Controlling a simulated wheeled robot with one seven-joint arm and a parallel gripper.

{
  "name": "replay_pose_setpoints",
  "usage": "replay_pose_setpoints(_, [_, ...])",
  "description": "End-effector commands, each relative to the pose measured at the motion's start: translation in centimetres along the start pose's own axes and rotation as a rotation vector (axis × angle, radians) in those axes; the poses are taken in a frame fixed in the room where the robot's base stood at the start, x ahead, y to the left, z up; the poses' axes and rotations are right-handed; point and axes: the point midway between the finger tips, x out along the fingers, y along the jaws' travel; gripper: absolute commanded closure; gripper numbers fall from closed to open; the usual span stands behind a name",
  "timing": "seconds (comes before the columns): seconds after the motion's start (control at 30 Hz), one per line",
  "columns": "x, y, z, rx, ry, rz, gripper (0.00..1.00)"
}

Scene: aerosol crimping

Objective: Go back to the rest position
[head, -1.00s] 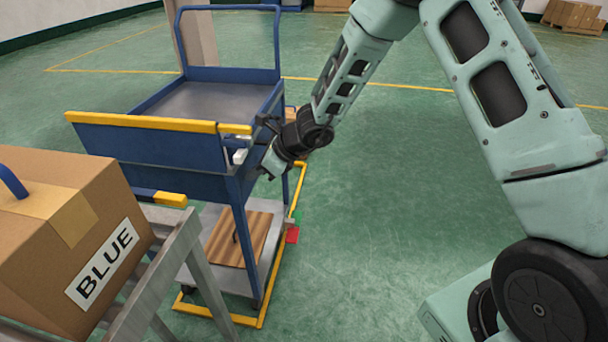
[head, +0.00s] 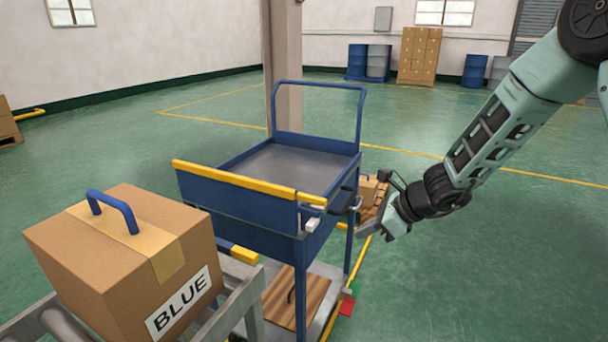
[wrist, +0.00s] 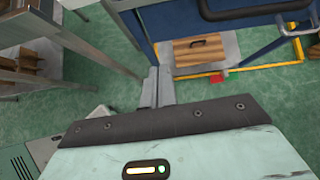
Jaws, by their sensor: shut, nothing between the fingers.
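My gripper (head: 364,226) is at the right side of the blue cart in the head view, apart from the cart as far as I can tell. Its fingers point left toward a cart post. In the wrist view the two grey fingers (wrist: 156,88) lie together, shut with nothing between them. My arm reaches in from the upper right.
A carton marked BLUE (head: 125,262) sits on a roller stand (head: 255,305) at the left. Brown boxes (head: 370,192) show behind the gripper. Open green floor lies to the right.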

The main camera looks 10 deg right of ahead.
Motion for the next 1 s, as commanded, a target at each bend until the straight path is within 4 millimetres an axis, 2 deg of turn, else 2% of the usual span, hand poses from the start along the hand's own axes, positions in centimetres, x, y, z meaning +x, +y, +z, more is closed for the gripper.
replay_pose_setpoints(0.07, [-0.2,2.8,1.8,-0.144,0.006,0.055,1.00])
replay_pose_setpoints(0.17, [-0.9,8.3,4.2,-0.443,0.022,0.166,1.00])
replay_pose_setpoints(0.27, [-2.5,15.4,5.7,-0.844,0.036,0.316,1.00])
replay_pose_setpoints(0.3, [-3.3,18.1,5.8,-1.013,0.042,0.378,1.00])
replay_pose_setpoints(0.4, [-5.8,23.9,5.0,-1.418,0.051,0.532,1.00])
replay_pose_setpoints(0.5, [-8.2,27.7,3.6,-1.767,0.061,0.665,1.00])
replay_pose_setpoints(0.63, [-11.0,30.5,1.7,-2.136,0.076,0.810,1.00])
replay_pose_setpoints(0.83, [-14.5,32.2,-0.9,-2.609,0.116,1.003,1.00])
replay_pose_setpoints(1.0, [-17.4,31.9,2.0,-2.606,0.116,1.009,1.00])
